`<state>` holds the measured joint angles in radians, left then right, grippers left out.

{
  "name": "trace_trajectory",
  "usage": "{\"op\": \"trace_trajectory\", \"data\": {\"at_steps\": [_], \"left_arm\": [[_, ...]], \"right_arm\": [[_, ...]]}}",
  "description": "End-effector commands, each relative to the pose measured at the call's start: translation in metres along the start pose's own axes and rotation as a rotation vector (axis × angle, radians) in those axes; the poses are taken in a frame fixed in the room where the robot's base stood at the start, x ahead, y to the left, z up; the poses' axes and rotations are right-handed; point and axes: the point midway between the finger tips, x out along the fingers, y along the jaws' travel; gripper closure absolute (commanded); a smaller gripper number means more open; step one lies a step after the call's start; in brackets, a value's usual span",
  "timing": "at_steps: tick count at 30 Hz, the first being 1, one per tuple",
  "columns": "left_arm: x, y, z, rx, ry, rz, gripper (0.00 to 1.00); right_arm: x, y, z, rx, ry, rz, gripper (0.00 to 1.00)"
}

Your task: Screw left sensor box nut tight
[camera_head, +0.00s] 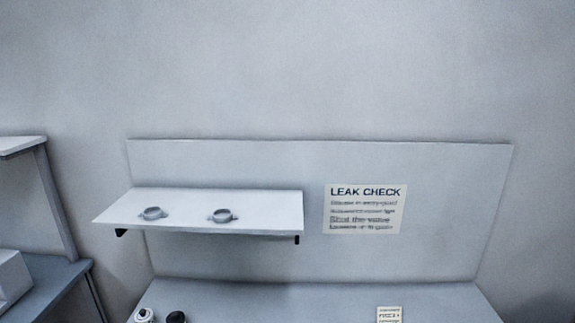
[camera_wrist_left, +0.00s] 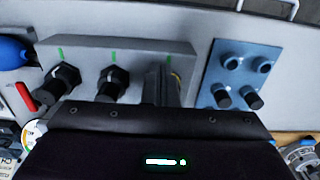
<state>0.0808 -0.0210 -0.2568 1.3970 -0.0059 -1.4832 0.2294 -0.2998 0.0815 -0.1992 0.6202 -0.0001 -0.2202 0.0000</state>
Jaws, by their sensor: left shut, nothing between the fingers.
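In the left wrist view a grey box (camera_wrist_left: 140,52) carries black knobs or nuts on its front, a left one (camera_wrist_left: 62,78) and a middle one (camera_wrist_left: 112,82), each below a green mark. My left gripper (camera_wrist_left: 163,82) points at the right part of this box, its fingers shut and empty. They hide what lies behind them, near a yellow-green mark. A blue plate (camera_wrist_left: 213,77) with several dark round fittings stands to the right. I cannot tell which part is the left sensor box nut. Neither gripper shows in the head view.
A blue rounded object (camera_wrist_left: 12,50) and a red handle (camera_wrist_left: 25,96) are at the left. Metallic parts (camera_wrist_left: 302,158) lie at the lower right. In the head view a white shelf (camera_head: 180,208) holds two grey rings, beside a LEAK CHECK sign (camera_head: 365,209).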

Motion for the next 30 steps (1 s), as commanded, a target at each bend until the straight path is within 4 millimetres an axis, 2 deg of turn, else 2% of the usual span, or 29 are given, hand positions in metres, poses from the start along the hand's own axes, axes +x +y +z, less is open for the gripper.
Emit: {"op": "trace_trajectory", "data": {"at_steps": [12, 30], "left_arm": [[-0.004, -0.006, -0.002, -0.002, 0.009, 0.0, 1.0], [-0.003, -0.021, -0.004, -0.001, 0.011, 0.001, 1.0]], "right_arm": [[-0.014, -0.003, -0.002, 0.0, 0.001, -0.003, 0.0], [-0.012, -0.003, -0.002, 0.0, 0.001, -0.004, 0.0]]}}
